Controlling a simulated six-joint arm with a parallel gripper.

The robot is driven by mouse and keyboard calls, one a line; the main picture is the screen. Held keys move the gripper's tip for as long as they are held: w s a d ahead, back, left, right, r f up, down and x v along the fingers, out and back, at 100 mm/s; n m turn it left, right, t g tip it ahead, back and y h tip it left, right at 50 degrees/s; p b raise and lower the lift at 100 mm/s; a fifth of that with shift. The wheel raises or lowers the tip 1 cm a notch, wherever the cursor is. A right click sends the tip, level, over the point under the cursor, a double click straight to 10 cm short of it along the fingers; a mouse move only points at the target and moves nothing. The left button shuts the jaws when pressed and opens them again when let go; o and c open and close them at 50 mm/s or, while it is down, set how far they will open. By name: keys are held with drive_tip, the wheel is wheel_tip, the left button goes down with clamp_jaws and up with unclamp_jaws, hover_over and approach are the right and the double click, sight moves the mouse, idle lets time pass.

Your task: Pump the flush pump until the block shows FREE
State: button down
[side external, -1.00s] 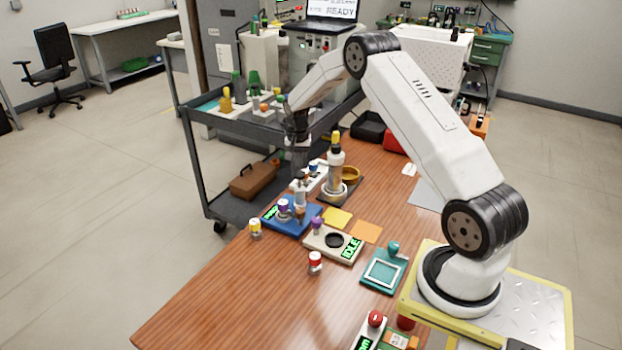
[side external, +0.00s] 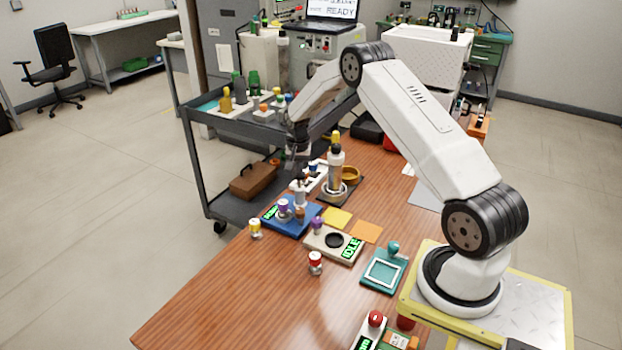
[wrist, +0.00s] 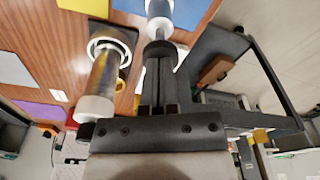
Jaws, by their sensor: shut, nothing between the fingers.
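The blue block (side external: 284,228) stands on the wooden table in the side view, with a small lit green display (side external: 270,212) whose word is too small to read. A pale upright pump-like post (side external: 299,186) stands at its back edge; I take it for the flush pump. My gripper (side external: 298,164) is shut and empty above this post, pointing down. In the wrist view my gripper (wrist: 159,62) points at a pale round-topped post (wrist: 160,28), with the blue block (wrist: 190,12) beyond it. The fingertips hide part of the post there.
A tall clear cylinder with a yellow cap (side external: 336,160) stands close to the right of my gripper. A beige block reading IDLE (side external: 320,246) and a teal block (side external: 383,272) lie nearer. A grey cart (side external: 205,130) stands behind. The table's front left is mostly clear.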

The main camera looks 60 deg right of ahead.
sight(298, 177)
drive_tip(key=shift+f, duration=1.4)
drive_tip(key=shift+a+r, duration=0.1)
drive_tip(key=shift+s+a+r, duration=0.25)
drive_tip(key=shift+s+a, duration=0.1)
drive_tip(key=shift+a, duration=0.3)
drive_tip(key=shift+s+a+r, duration=0.2)
drive_tip(key=shift+s+a, duration=0.15)
drive_tip(key=shift+a, duration=0.3)
drive_tip(key=shift+r, duration=0.15)
wheel_tip(298, 177, up, 8)
drive_tip(key=shift+s+a+f, duration=0.15)
drive_tip(key=shift+a+f, duration=0.1)
drive_tip(key=shift+a, duration=0.1)
drive_tip(key=shift+d, duration=0.1)
drive_tip(key=shift+w+d+r, duration=0.35)
drive_tip(key=shift+d+r, duration=0.05)
drive_tip(key=shift+d, duration=0.25)
drive_tip(key=shift+w+d+r, duration=0.35)
drive_tip(key=shift+d+r, duration=0.05)
drive_tip(key=shift+d, duration=0.25)
